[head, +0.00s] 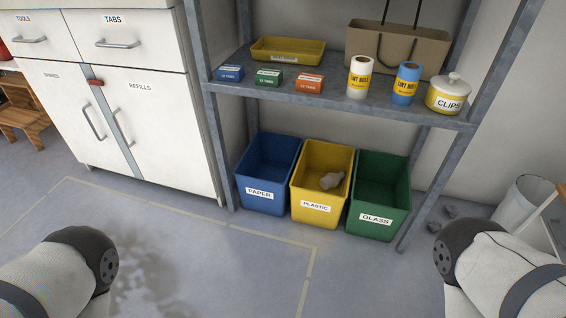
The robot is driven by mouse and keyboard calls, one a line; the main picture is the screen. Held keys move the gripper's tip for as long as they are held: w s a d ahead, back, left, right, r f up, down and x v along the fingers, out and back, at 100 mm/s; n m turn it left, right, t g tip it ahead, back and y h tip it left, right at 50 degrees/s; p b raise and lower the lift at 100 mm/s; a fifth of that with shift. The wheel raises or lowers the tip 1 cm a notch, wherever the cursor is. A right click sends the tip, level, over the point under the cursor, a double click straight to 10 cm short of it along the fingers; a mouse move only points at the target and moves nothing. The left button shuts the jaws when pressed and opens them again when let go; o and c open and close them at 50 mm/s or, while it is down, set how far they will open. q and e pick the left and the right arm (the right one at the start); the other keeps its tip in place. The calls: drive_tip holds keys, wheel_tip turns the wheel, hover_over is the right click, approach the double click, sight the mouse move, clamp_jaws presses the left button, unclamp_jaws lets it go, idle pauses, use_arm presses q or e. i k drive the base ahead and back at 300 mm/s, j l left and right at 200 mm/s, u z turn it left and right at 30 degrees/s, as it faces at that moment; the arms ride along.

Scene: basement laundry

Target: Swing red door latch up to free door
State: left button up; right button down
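A small red latch (96,82) sits near the top of the grey strip between the two doors of the white cabinet (160,160) at the left. It looks roughly level across the strip, but it is too small to tell its exact angle. The left door (62,105) and the right door (165,130), labelled REFILLS, both look closed. Each has a grey bar handle close to the strip. Parts of my two arms show at the bottom left and bottom right corners. Neither gripper is in view.
Two drawers labelled TOOLS and TABS sit above the doors. A grey shelf rack (330,100) stands right of the cabinet, holding small boxes and rolls, with blue, yellow and green bins below. A wooden stool (22,112) is left. The floor before the cabinet is clear.

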sight(90, 81)
drive_tip(key=i+j+u, duration=0.3)
drive_tip(key=j+u, duration=0.15)
drive_tip(key=i+j+u, duration=0.45)
drive_tip(key=k, duration=0.1)
